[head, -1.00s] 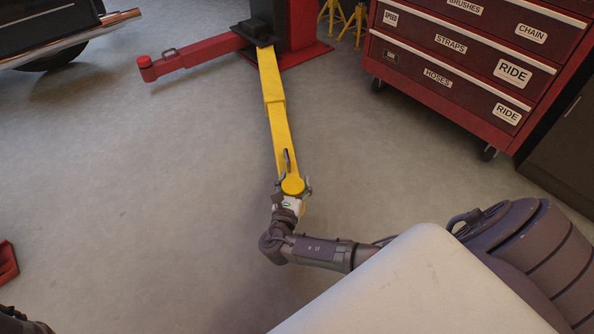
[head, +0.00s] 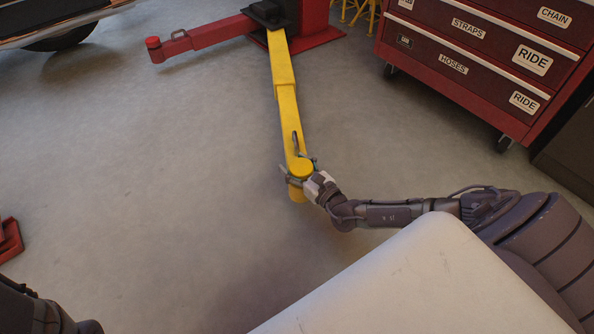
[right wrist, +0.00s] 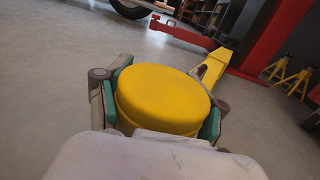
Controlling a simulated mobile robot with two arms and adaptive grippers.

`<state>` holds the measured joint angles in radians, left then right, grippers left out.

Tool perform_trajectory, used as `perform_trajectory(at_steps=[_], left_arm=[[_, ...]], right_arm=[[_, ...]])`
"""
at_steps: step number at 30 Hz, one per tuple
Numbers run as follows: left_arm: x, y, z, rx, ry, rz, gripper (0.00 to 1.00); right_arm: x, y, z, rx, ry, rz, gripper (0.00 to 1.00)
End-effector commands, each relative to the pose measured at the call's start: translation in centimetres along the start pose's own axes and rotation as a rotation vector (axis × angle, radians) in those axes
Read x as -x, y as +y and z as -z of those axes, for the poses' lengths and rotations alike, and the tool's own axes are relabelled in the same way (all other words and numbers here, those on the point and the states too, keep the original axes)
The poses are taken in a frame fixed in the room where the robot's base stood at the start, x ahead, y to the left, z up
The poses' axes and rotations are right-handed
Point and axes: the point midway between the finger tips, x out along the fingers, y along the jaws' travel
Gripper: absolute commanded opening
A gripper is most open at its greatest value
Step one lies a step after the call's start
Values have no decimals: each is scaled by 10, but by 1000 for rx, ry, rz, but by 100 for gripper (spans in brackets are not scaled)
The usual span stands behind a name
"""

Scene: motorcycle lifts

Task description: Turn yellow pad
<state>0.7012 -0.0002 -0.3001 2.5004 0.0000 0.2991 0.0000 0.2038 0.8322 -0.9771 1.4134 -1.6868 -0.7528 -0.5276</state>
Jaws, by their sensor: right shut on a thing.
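The yellow pad (head: 301,167) is a round disc at the near end of the yellow lift arm (head: 284,95). In the right wrist view the pad (right wrist: 163,95) fills the middle, seen from above and the side. My right gripper (head: 301,175) reaches it from the right, with one finger on each side. In the right wrist view the teal-padded fingers (right wrist: 163,105) are shut on the pad's sides. My left arm shows only in part at the lower left; its gripper cannot be made out.
A red lift arm (head: 205,38) and red post base (head: 305,40) stand at the back. A red tool cabinet (head: 475,75) on casters is at the upper right. A motorbike or car wheel (head: 62,38) is at the upper left.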

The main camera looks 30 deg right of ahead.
Motion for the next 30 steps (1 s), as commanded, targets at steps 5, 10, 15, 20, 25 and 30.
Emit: perform_trajectory(at_steps=[5, 10, 15, 20, 25, 30], left_arm=[[46, 10, 16, 0, 0, 0, 39], [68, 14, 24, 0, 0, 0, 39], [76, 16, 27, 0, 1, -1, 39], [79, 16, 28, 0, 1, -1, 39], [80, 17, 28, 0, 1, -1, 39], [80, 17, 28, 0, 1, -1, 39]], right_arm=[[5, 1, 21, 10, 24, -169, 32], [5, 4, 17, 12, 24, -316, 31], [5, 6, 13, 10, 25, -425, 31], [6, 8, 11, 6, 27, -495, 31], [7, 10, 11, 5, 27, -545, 31], [8, 11, 11, 4, 27, -581, 31]])
